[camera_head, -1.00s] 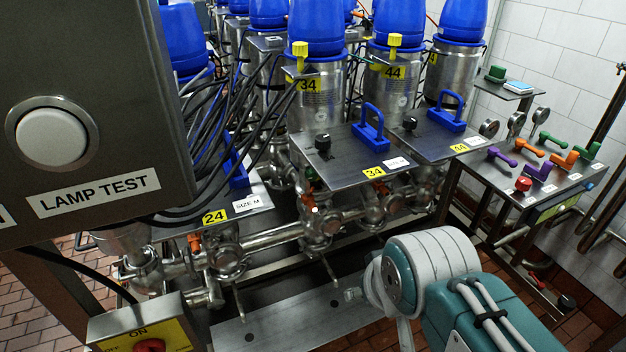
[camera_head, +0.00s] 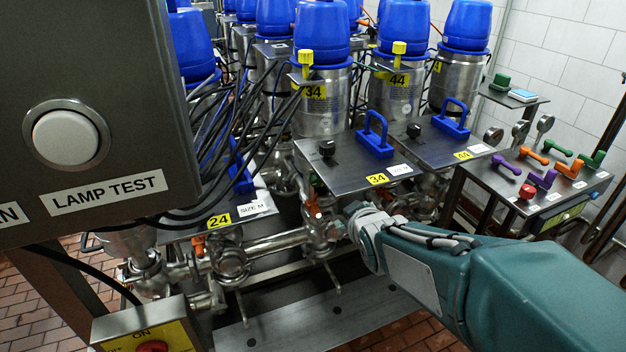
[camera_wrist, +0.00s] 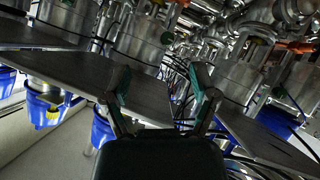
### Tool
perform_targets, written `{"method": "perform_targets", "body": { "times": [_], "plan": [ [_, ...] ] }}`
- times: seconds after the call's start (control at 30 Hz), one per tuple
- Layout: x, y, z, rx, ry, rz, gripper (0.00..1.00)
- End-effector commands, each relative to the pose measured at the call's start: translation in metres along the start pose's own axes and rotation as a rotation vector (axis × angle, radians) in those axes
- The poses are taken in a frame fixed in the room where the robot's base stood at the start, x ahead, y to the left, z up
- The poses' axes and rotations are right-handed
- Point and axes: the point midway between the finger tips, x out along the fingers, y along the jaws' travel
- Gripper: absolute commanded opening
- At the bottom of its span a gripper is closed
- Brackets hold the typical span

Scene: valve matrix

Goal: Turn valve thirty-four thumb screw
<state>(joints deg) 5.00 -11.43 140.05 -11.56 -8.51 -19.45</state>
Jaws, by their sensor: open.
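Valve thirty-four is the steel canister (camera_head: 321,110) with a blue cap and a yellow "34" label. A yellow thumb screw (camera_head: 306,58) stands upright on a bracket by the label. A black knob (camera_head: 327,148) sits on the steel plate (camera_head: 345,160) below, also tagged 34. In the wrist view my gripper (camera_wrist: 163,85) is open, its two fingers apart with nothing between them. That view looks upside down, with a small yellow piece (camera_wrist: 52,113) by a blue cap at lower left. In the head view my gripper is hidden beyond my wrist, low by the plate's front edge.
Steel pipes (camera_head: 280,240) run under the plates. Blue handles (camera_head: 374,135) stand on the plates, and black cables (camera_head: 215,125) hang left of canister 34. A LAMP TEST box (camera_head: 95,110) blocks the left. A tool stand (camera_head: 550,195) with coloured handles is at right.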

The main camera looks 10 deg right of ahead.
Motion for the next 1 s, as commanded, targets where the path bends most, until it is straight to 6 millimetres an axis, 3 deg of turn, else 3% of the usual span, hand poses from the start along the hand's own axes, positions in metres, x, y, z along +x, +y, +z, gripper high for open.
{"method": "perform_targets", "body": {
  "times": [0.1, 0.4, 0.7, 0.87, 1.0],
  "plan": [
    [0.029, 0.001, -0.003, -0.083, 0.092, 0.021, 0.76],
    [0.079, -0.005, -0.006, -0.259, 0.338, 0.074, 0.76],
    [0.101, -0.017, -0.002, -0.359, 0.546, 0.132, 0.76],
    [0.106, -0.018, -0.005, -0.367, 0.568, 0.14, 0.76],
    [0.123, -0.017, -0.017, -0.367, 0.569, 0.139, 0.76]
  ]
}}
